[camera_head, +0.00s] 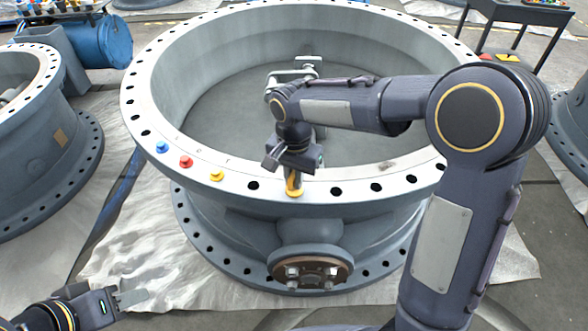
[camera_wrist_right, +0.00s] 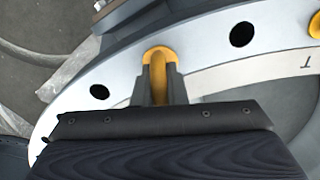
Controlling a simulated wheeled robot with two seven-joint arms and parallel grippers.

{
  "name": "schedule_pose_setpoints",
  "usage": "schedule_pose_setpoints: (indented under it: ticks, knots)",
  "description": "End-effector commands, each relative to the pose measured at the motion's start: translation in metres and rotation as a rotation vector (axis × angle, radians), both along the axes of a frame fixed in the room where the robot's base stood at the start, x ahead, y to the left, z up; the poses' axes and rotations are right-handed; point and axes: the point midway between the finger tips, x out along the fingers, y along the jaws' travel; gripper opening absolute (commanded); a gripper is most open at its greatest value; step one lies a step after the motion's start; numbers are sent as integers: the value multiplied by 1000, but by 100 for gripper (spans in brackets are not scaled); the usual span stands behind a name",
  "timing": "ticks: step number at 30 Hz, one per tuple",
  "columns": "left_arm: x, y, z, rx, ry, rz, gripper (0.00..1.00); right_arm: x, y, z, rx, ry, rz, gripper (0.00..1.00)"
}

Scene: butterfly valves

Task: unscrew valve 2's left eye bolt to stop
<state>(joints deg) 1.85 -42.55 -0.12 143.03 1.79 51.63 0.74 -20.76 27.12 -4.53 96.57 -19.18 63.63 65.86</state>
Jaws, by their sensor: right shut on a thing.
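The large grey valve (camera_head: 141,117) lies flat in the middle of the head view, with a holed flange on top. A yellow eye bolt (camera_head: 294,193) stands in the near part of this flange. My right gripper (camera_head: 292,178) points down over it, shut on it. In the right wrist view, the two dark fingers (camera_wrist_right: 160,80) close on both sides of the yellow eye bolt (camera_wrist_right: 160,57), whose yellow rim shows around the fingertips. How deep its thread sits is hidden. My left gripper (camera_head: 131,297) is low at the left, away from the valve; its finger gap is unclear.
Blue (camera_head: 162,147), red (camera_head: 186,162) and yellow (camera_head: 216,175) pieces sit on the flange left of the eye bolt. Another grey valve (camera_head: 40,150) stands at the left. A dark cart (camera_head: 530,14) is at the back right. Pale sheeting covers the floor.

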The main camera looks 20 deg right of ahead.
Motion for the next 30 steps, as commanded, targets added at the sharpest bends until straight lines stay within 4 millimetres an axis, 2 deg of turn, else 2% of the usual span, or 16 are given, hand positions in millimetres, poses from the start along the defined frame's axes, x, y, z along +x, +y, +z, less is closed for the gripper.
schedule_pose_setpoints:
  ticks: [1, 6, 30]
  knots:
    - [0, 0, 8, 0, 0, 0, 36, -1, 0, 4, 0, 3, 47, 0]
    - [0, 0, 18, 0, 0, 0, 36, -1, 0, 3, 1, 2, 208, 0]
    - [0, 0, 60, 0, 0, 0, 36, -1, 0, 2, 2, 1, 966, 0]
